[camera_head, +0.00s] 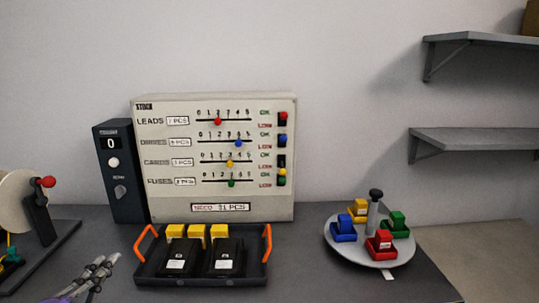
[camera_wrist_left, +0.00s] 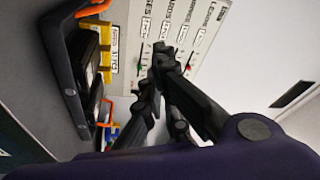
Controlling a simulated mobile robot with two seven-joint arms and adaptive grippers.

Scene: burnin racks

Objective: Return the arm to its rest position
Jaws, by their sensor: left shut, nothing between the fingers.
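My left gripper (camera_head: 106,263) is low at the left of the head view, in front of the tray's left side. It is shut and empty. In the left wrist view its dark fingers (camera_wrist_left: 155,68) are close together, with the stock panel behind them. The left arm itself is mostly out of the head view. My right gripper does not show in either view.
A dark tray (camera_head: 147,276) with orange handles holds black boxes and yellow blocks. Behind it stand the stock panel (camera_head: 213,205) and a dark counter box (camera_head: 127,195). A round turntable (camera_head: 342,254) holds coloured pieces. A wheel device (camera_head: 18,200) stands left. Bare table lies between tray and turntable.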

